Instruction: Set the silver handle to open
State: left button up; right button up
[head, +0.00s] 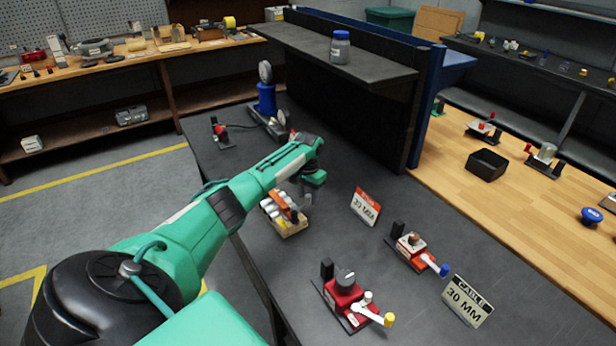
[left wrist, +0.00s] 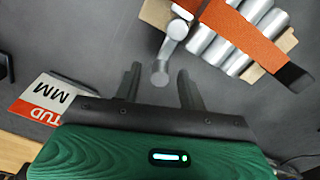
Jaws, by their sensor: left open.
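The silver handle (left wrist: 168,48) is a short metallic lever with rounded ends, in the left wrist view. It runs from the top of the picture down to the level of my fingertips. My left gripper (left wrist: 159,76) is open, and the handle's near end appears in the gap between its two fingers. I cannot tell the depth between them or any contact. In the head view my left gripper (head: 312,180) hangs over the dark bench just beyond a small wooden crate, and my arm hides much of that spot. The handle's mount is not clearly visible. My right gripper is out of view.
The wooden crate (head: 290,228) holds silver cylinders under an orange strap. A dark shelf (head: 330,55) rises behind.

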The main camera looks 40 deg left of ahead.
aim_at(308, 196)
pick_arm(q)
notch_tip(308, 196, up, 13)
jog(key=b, duration=0.3)
jog(key=shift+f, duration=0.1)
dwell(0.4)
